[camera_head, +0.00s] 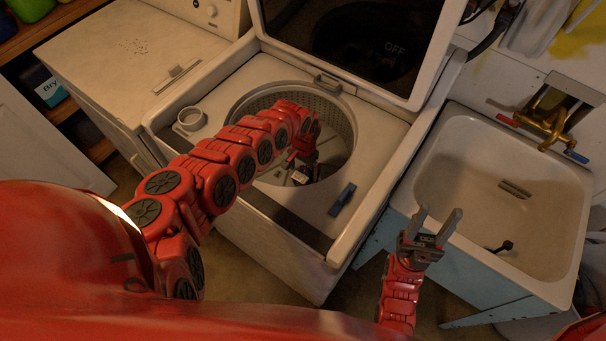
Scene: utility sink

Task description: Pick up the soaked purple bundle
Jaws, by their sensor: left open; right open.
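My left arm reaches over the front of the open top-loading washer (254,72), and my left gripper (300,176) is down inside the drum opening. No purple bundle can be made out in this view. My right gripper (437,222) is open and empty, with its two grey fingers pointing up, between the washer and the sink (425,190).
The washer's lid (350,40) stands raised behind the drum. A small dark blue object (342,199) lies on the washer's front rim. The sink has a brass faucet (553,120) and a dark item (500,247) inside.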

